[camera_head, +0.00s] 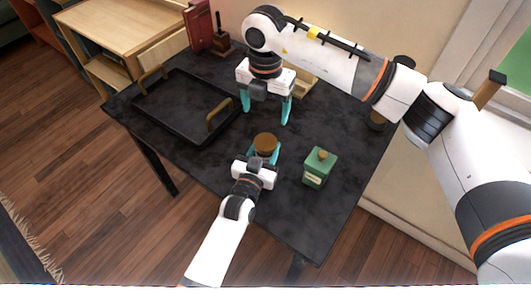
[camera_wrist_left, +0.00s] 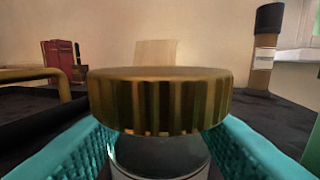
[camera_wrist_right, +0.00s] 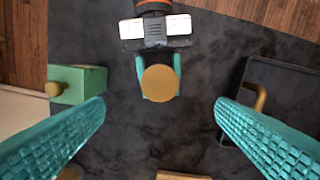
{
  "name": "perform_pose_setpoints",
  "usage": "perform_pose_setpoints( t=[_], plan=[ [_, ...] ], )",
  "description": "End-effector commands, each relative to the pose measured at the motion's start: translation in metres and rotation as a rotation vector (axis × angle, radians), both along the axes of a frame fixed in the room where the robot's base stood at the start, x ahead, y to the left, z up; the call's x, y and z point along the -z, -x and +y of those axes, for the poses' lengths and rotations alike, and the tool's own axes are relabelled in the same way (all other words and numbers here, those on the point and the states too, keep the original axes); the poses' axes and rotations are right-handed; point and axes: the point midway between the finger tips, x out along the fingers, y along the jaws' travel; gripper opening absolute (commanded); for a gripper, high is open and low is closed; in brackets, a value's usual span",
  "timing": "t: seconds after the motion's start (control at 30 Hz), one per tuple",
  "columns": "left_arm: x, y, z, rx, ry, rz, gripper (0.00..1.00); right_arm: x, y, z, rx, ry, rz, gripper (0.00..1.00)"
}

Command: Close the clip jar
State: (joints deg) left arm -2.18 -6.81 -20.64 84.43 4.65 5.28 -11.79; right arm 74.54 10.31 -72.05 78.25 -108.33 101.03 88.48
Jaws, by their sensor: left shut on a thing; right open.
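The jar (camera_wrist_left: 160,155) has a dark glass-like body and a round, ribbed, brown-gold lid (camera_wrist_left: 160,98) resting on top. In the head view the lid (camera_head: 265,143) hides most of the jar. My left gripper (camera_head: 263,153) is shut on the jar's body, with a teal finger on each side just below the lid in the left wrist view. My right gripper (camera_head: 267,108) is open and empty, pointing down over the table behind the jar. In the right wrist view the lid (camera_wrist_right: 160,83) shows from above, between and beyond the open fingers. Any clip is not visible.
A green bottle (camera_head: 319,168) with a cork-like stopper stands to the right of the jar. A black tray (camera_head: 185,108) with brass handles lies at the left of the dark table (camera_head: 290,215). Red books (camera_head: 199,24) stand at the back. The table's front is clear.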

Motion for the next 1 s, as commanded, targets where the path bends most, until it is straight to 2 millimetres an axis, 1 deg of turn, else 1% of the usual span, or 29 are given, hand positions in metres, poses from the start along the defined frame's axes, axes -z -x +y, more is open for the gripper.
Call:
perform_pose_setpoints(
  t=[0.03,0.13,0.4,0.43,0.57,0.87,0.97,1.0],
  plan=[
    [0.001,0.0,0.0,0.0,0.0,0.001,0.0,-0.004,0.0,0.0,-0.001,0.0,-0.001,0.79],
    [0.0,0.0,0.0,0.0,0.0,0.001,0.0,-0.009,0.0,0.0,-0.001,0.001,0.0,0.79],
    [0.0,0.0,0.0,0.0,0.0,0.001,0.0,-0.011,0.001,0.0,-0.001,0.0,0.001,0.79],
    [0.0,0.0,0.0,0.0,0.0,0.001,0.5,-0.01,0.001,0.0,-0.001,0.0,0.001,0.79],
    [0.0,0.0,0.0,0.0,0.0,0.001,0.71,-0.01,0.0,0.0,-0.001,0.0,0.001,0.79],
    [0.0,0.001,0.0,0.0,0.0,0.001,0.72,-0.01,0.0,0.0,-0.001,0.0,0.001,0.79],
    [0.001,0.008,0.003,0.0,0.0,0.001,0.72,-0.011,0.0,0.0,-0.001,0.0,0.001,0.79],
    [0.001,0.013,0.005,0.0,-0.001,0.002,0.72,-0.011,0.0,0.0,-0.001,0.0,0.001,0.79]
  ],
)
